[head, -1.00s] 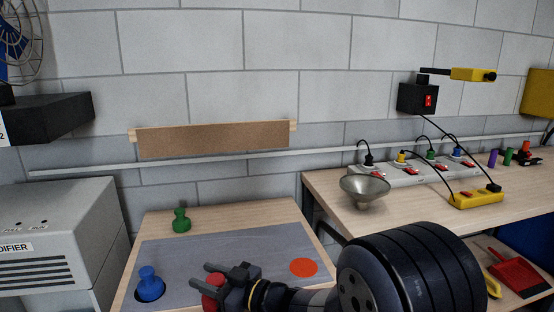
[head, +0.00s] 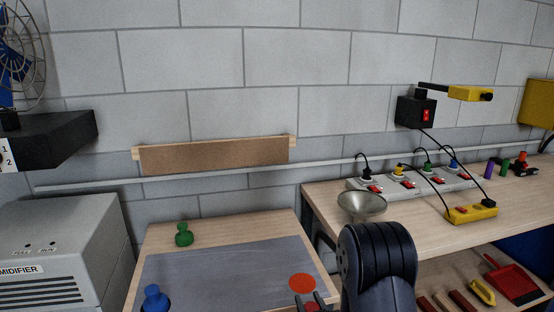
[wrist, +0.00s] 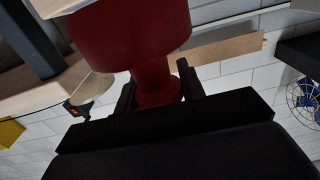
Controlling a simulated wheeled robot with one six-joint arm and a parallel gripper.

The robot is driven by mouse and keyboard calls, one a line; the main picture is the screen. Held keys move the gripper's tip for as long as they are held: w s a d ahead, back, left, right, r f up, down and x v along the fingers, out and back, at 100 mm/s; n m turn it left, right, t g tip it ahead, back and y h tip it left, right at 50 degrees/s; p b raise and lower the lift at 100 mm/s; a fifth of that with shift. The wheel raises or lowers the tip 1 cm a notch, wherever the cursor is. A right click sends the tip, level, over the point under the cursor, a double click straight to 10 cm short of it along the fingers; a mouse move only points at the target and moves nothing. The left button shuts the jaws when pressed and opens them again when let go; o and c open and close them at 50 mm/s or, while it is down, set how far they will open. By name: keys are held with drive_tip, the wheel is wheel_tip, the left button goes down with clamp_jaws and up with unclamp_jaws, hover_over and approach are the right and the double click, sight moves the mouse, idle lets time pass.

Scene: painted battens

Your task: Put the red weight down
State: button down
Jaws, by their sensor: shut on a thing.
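My gripper (head: 315,302) is at the bottom edge of the head view, just below the red disc in the picture. It is shut on the red weight (head: 311,308), of which only a small part shows there. In the wrist view the red weight (wrist: 135,35) is large, with its narrow neck between the two fingers (wrist: 157,85). I cannot tell whether its base touches anything. The flat red disc (head: 302,282) lies bare on the grey mat (head: 220,270). A blue weight (head: 154,297) stands at the mat's front left. A green weight (head: 183,236) stands on bare wood behind the mat.
The small wooden table (head: 240,224) carries the mat, whose middle is clear. A metal bowl (head: 362,205) stands at the near edge of the right bench (head: 405,215), by power strips and cables.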

drive_tip(key=s+d+f+m+h+p, duration=0.1)
drive_tip(key=s+d+f+m+h, duration=0.1)
drive_tip(key=s+d+f+h, duration=0.2)
wheel_tip(320, 180, down, 3)
drive_tip(key=s+d, duration=0.2)
drive_tip(key=shift+s+d+f+m+t, duration=0.2)
drive_tip(key=shift+s+d+m+t, duration=0.1)
drive_tip(key=shift+m, duration=0.1)
